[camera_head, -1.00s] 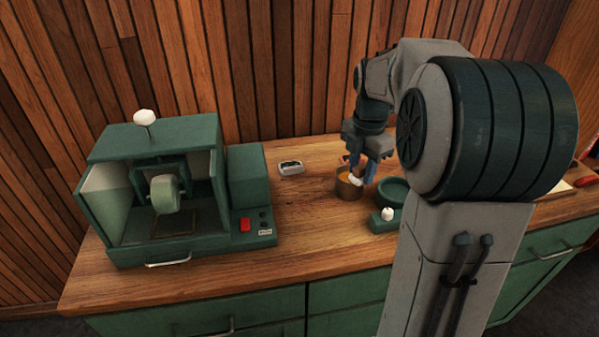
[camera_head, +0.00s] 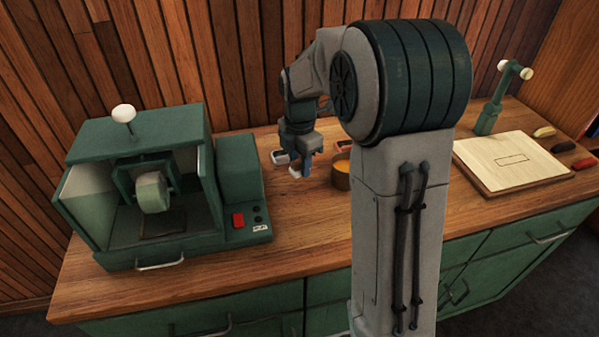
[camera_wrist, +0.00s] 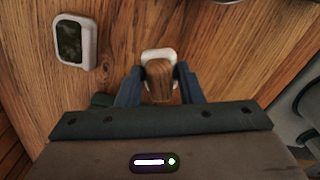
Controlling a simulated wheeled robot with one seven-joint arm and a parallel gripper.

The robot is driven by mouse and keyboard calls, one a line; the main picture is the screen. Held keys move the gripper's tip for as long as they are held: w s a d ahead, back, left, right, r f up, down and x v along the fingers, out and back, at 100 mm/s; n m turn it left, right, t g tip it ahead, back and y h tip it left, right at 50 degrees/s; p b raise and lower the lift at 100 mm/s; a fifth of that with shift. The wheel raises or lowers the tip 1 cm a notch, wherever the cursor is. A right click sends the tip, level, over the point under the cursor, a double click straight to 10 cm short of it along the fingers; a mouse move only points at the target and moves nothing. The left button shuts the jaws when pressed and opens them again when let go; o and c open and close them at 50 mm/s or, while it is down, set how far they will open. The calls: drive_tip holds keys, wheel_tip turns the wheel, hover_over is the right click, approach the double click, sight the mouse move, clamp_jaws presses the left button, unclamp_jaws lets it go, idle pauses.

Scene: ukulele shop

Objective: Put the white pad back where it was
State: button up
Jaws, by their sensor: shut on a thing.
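My gripper (camera_head: 301,158) is shut on the white pad (camera_head: 295,173) and holds it over the worktop, left of the brown pot. In the wrist view the blue fingertips of my gripper (camera_wrist: 158,80) grip the pad's brown wooden handle, and the white pad (camera_wrist: 158,54) shows beyond it. A small white dish with a dark inside (camera_head: 280,157) sits on the worktop just left of my gripper; it also shows in the wrist view (camera_wrist: 90,45), apart from the pad. I cannot tell the pad's exact height above the wood.
The brown pot (camera_head: 341,182) with orange contents stands close right of my gripper. A green machine (camera_head: 232,165) with a wheel and white knob stands at the left. A pale board (camera_head: 515,178) lies at the right. The worktop (camera_head: 290,225) in front is clear.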

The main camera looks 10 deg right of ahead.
sight(299, 175)
drive_tip(key=shift+a+f, duration=0.1)
drive_tip(key=shift+f, duration=2)
drive_tip(key=o, duration=0.9)
drive_tip(key=shift+f, duration=0.15)
drive_tip(key=shift+o, duration=0.2)
